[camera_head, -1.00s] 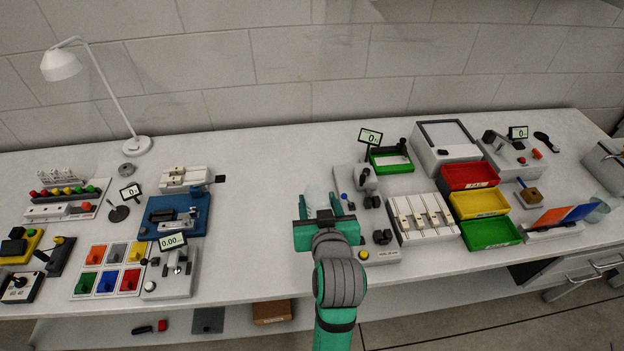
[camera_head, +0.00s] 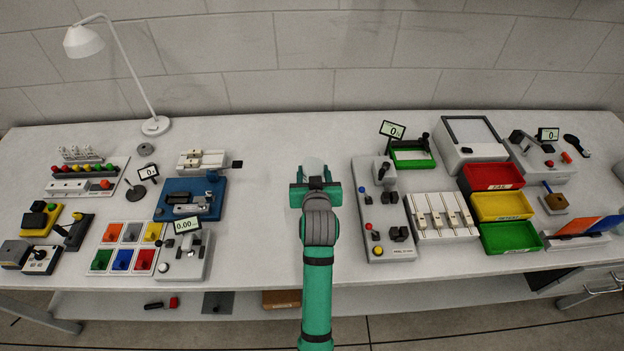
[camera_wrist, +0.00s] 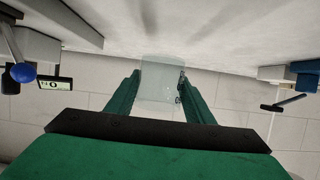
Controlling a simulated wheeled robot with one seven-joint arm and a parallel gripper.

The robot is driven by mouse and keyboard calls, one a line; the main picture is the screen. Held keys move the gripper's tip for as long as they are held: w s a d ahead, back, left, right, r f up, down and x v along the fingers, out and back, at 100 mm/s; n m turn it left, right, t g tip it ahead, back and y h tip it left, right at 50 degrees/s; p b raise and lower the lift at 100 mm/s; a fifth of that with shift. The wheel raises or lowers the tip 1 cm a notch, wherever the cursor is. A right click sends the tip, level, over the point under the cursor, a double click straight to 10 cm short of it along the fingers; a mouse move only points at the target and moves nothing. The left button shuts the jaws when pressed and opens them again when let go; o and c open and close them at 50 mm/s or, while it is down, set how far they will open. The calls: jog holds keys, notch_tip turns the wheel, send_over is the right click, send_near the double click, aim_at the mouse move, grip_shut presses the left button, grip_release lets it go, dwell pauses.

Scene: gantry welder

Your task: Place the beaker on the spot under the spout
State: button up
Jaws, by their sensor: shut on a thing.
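The clear beaker (camera_head: 314,167) is between the fingers of my gripper (camera_head: 315,186), over the middle of the bench. In the wrist view the pale, see-through beaker (camera_wrist: 160,80) sits between the two green fingers of my gripper (camera_wrist: 158,97), which are shut on it. It looks held clear of the bench top, but its height is hard to tell. I cannot make out a spout or a marked spot under one in the views now.
A grey control panel (camera_head: 389,247) stands close to the right of my gripper. A blue fixture (camera_head: 177,206) lies to the left. Red (camera_head: 491,188), yellow and green bins stand further right. The white bench top (camera_head: 262,215) is bare around my gripper.

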jog(key=shift+w+a+f, duration=0.15)
jog(key=shift+w+f, duration=0.25)
jog(key=shift+f, duration=0.05)
jog(key=shift+w+f, duration=0.2)
jog(key=shift+f, duration=1.55)
jog(key=shift+f, duration=0.1)
jog(key=o, duration=1.1)
jog(key=shift+o, duration=0.2)
